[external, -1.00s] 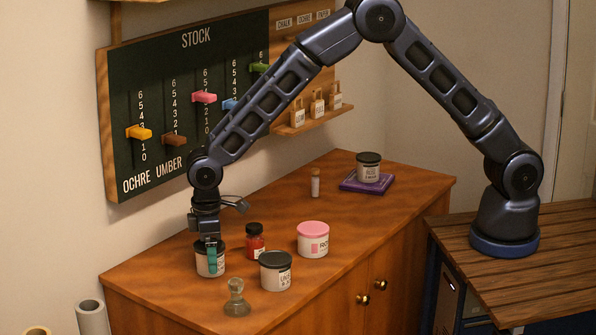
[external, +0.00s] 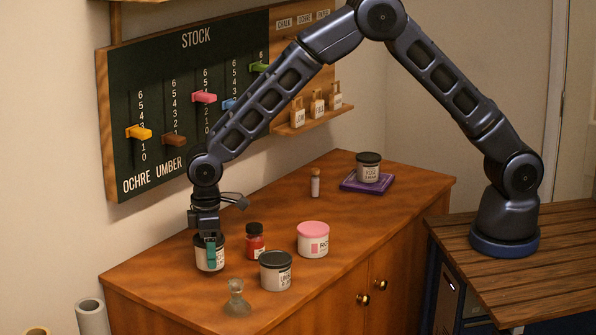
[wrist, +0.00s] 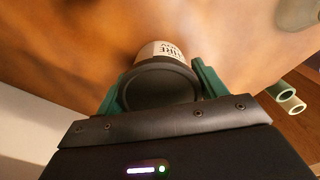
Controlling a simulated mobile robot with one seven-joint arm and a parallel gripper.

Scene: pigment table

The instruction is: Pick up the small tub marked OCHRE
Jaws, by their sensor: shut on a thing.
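My gripper (external: 211,246) points down at the left end of the wooden cabinet top, its teal fingers shut on a small white tub (external: 217,262) with a dark lid. In the wrist view the tub's dark lid (wrist: 160,88) sits between the two green fingers (wrist: 160,72). Its pale label (wrist: 164,50) shows partly, upside down, with letters that look like the end of OCHRE; the rest is hidden. The tub looks upright and slightly above the cabinet top.
A red jar (external: 255,242), a dark-lidded tub (external: 276,273), a pink-lidded tub (external: 313,242) and a glass stopper (external: 236,300) stand close by. Farther back are a corked vial (external: 315,185) and a tub (external: 368,170) on a purple pad (external: 349,184). The stock board (external: 150,75) hangs behind.

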